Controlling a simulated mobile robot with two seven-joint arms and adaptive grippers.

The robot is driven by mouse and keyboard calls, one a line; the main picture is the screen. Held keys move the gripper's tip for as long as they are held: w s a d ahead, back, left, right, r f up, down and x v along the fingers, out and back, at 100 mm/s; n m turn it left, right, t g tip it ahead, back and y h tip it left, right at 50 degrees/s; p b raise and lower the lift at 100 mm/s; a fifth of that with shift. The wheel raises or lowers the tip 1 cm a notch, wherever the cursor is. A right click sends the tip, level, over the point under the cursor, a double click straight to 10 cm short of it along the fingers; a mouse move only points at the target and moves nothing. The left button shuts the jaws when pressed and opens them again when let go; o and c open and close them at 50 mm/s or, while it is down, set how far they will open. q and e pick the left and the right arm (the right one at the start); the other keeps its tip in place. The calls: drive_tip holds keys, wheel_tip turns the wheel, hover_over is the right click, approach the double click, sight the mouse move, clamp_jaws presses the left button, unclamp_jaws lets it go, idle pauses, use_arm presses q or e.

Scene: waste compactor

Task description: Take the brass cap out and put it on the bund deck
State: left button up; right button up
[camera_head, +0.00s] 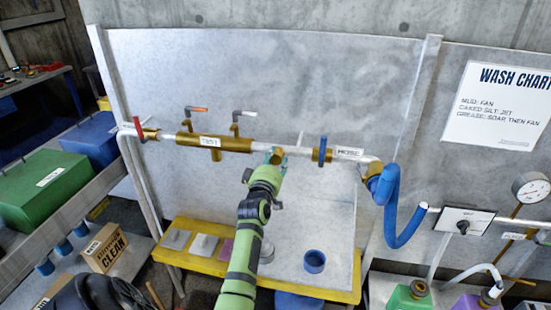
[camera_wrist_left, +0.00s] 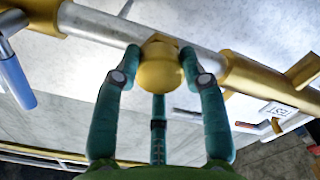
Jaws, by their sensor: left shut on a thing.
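The brass cap (camera_wrist_left: 160,66) is a rounded gold piece at the pipe, held between the fingertips of my left gripper (camera_wrist_left: 160,82). In the head view the left gripper (camera_head: 277,157) is up at the pipe, between the TEST manifold and the blue flange, and largely covers the cap. A brass collar shows just behind the cap; I cannot tell whether the cap is still joined to it. The bund deck (camera_head: 335,293), yellow-edged, lies low below the pipe, partly hidden by my arm. My right gripper is not in view.
A blue cup (camera_head: 314,262) and small blocks (camera_head: 203,246) stand on the deck. A blue hose (camera_head: 391,215) hangs at the right.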

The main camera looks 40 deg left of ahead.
use_arm(q)
drive_tip(key=shift+n, duration=0.6)
drive_tip(key=n, duration=0.5)
drive_tip(key=shift+n, duration=0.6)
drive_tip(key=n, duration=0.4)
